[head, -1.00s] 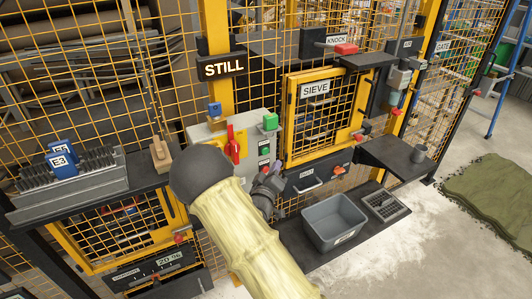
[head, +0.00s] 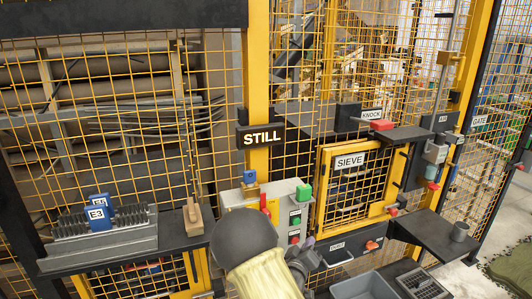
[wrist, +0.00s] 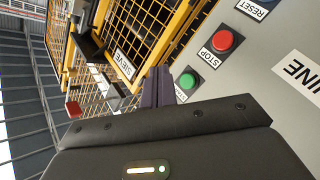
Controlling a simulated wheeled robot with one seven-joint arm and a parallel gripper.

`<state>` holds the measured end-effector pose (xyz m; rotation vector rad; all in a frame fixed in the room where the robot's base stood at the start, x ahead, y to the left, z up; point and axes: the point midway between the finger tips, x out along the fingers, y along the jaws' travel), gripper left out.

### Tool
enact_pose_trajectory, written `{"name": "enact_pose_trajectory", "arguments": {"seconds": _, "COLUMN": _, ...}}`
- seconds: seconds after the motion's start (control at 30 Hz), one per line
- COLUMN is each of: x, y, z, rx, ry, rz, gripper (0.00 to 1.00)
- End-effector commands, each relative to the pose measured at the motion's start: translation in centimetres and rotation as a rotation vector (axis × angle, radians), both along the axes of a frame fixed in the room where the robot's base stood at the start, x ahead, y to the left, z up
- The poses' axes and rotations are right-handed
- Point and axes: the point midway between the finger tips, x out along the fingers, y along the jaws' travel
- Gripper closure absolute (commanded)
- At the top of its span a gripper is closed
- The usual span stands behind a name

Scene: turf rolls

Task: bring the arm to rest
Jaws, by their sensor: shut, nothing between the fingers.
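My gripper (head: 302,252) is shut and empty in front of the grey control box (head: 290,187), just below its labelled buttons. In the wrist view the dark purple fingers (wrist: 158,82) are together, beside a green button (wrist: 187,80) and left of the red STOP button (wrist: 222,41). I cannot tell whether the fingertips touch the panel. My pale-sleeved arm with its dark rounded joint rises from the bottom of the head view and hides the lower part of the box.
The yellow-framed SIEVE door (head: 352,187) stands right of the box. A grey bin (head: 364,286) sits below. Yellow mesh fencing stands behind.

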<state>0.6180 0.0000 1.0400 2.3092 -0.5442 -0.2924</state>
Motion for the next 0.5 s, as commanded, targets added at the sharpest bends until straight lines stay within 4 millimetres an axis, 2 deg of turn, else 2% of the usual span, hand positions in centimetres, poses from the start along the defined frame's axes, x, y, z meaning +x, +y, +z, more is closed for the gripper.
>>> {"name": "enact_pose_trajectory", "arguments": {"seconds": 0.1, "x": -0.9, "y": -1.0, "z": -0.7, "rx": 0.182, "ry": 0.104, "rz": -0.006, "gripper": 1.00}}
{"name": "enact_pose_trajectory", "arguments": {"seconds": 0.27, "x": -3.4, "y": -0.8, "z": -1.7, "rx": 0.449, "ry": 0.278, "rz": 0.002, "gripper": 1.00}}
{"name": "enact_pose_trajectory", "arguments": {"seconds": 0.37, "x": -5.7, "y": -0.3, "z": -1.8, "rx": 0.590, "ry": 0.387, "rz": 0.009, "gripper": 1.00}}
{"name": "enact_pose_trajectory", "arguments": {"seconds": 0.5, "x": -9.7, "y": 0.6, "z": -1.3, "rx": 0.748, "ry": 0.541, "rz": 0.012, "gripper": 1.00}}
